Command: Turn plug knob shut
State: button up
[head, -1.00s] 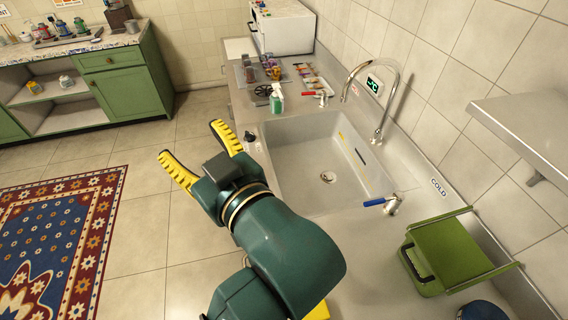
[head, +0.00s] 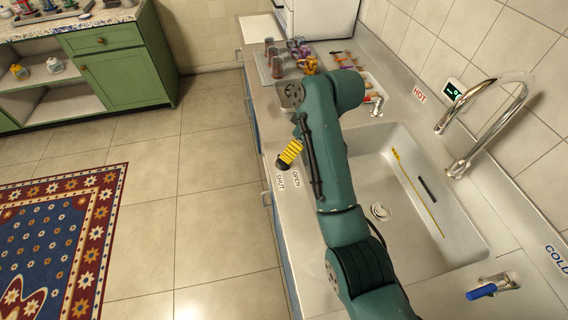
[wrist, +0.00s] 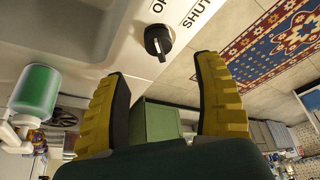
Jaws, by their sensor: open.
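The plug knob (wrist: 158,40) is a black round knob on the counter's front edge, beside the OPEN and SHUT labels (wrist: 195,14). A pale mark shows on its face, but I cannot tell which label it points to. In the head view the knob (head: 282,164) is by the labels (head: 288,182), left of the sink. My gripper (wrist: 162,72) is open and empty, its yellow fingers apart and the knob beyond their tips, roughly between them. In the head view one yellow finger of my gripper (head: 290,152) shows close to the knob; the rest is hidden behind my arm.
A green bottle (wrist: 35,92) stands left of my fingers in the wrist view. Cups (head: 275,62) stand on the back counter. The floor (head: 215,200) left of the counter is clear.

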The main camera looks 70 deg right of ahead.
jog(key=b+x, duration=0.2)
jog(key=x, duration=0.7)
jog(key=shift+w+d, duration=0.1)
jog(key=shift+w, duration=0.05)
jog(key=c, duration=1.2)
